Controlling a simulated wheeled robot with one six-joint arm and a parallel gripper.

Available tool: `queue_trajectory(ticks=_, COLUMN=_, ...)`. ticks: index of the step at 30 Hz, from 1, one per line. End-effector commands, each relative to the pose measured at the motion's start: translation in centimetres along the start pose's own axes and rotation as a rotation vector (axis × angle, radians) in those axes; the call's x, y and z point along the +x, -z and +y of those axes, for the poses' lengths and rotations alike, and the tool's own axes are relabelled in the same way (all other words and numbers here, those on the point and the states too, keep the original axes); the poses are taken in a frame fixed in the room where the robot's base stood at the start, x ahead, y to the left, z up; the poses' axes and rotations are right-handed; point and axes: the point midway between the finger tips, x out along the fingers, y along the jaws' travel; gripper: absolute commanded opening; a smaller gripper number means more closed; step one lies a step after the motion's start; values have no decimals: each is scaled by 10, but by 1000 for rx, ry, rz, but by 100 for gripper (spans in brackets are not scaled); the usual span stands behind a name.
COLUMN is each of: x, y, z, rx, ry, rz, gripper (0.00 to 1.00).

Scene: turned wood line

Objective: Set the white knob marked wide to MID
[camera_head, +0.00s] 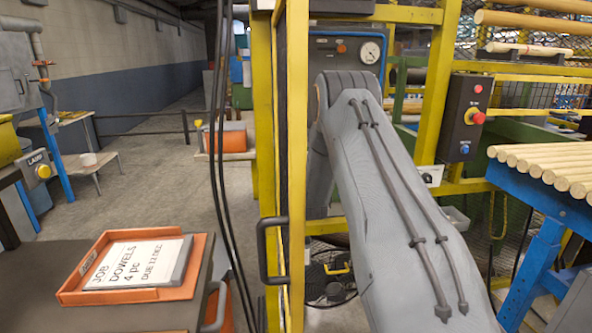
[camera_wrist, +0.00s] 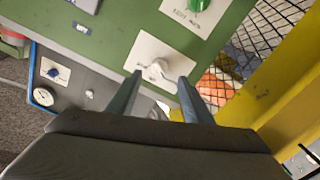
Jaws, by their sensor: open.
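A white knob (camera_wrist: 158,69) sits on a pale label plate (camera_wrist: 148,49) on a green panel (camera_wrist: 110,32) in the wrist view. The print on its plate is too small to read, and I cannot tell which mark the knob points to. My gripper (camera_wrist: 160,76) is open, with one finger on each side of the knob in the picture. I cannot tell whether the fingertips reach around it or stop short of it. In the head view my arm hides the gripper, and the white knob does not show.
A green knob (camera_wrist: 198,4) on its own plate is close by, up and right. A yellow post (camera_wrist: 265,95) and wire mesh stand at the right. A grey panel with a gauge (camera_wrist: 43,97) and blue knob (camera_wrist: 55,73) lies left. Yellow frame posts (camera_head: 297,150) stand beside my arm.

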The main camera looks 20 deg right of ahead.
Motion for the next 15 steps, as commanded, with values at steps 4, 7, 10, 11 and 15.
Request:
queue_trajectory(ticks=4, x=16, y=1, z=1, rx=0, ry=-1, rz=1, gripper=46)
queue_trajectory(ticks=7, x=31, y=1, z=1, rx=0, ry=-1, rz=1, gripper=46)
queue_trajectory(ticks=10, x=45, y=1, z=1, rx=0, ry=-1, rz=1, gripper=46)
queue_trajectory(ticks=11, x=49, y=1, z=1, rx=0, ry=-1, rz=1, gripper=46)
queue_trajectory(ticks=15, x=64, y=0, z=2, rx=0, ry=-2, rz=-1, gripper=46)
